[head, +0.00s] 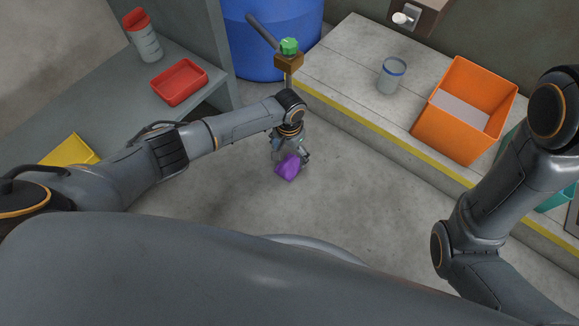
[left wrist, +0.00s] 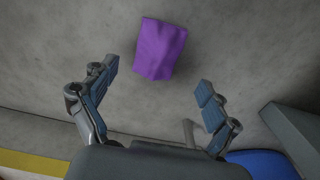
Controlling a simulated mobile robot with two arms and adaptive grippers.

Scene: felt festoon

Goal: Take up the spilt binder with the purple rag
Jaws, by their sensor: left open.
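The purple rag (head: 288,168) shows just below my left gripper (head: 291,152) in the head view, over the grey floor. In the left wrist view the rag (left wrist: 160,48) is a crumpled purple piece beyond the fingertips. My left gripper (left wrist: 158,78) is open, with its fingers spread wide and nothing between them. I cannot tell whether the rag lies flat on the floor or stands a little off it. I cannot pick out the spilt binder in either view. My right arm shows at the right, but its gripper does not.
A yellow-edged platform (head: 345,60) holds an orange bin (head: 425,122) and a blue-rimmed jar (head: 391,76). A red tray (head: 179,82) and a red-lidded bottle (head: 145,42) stand on the left bench.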

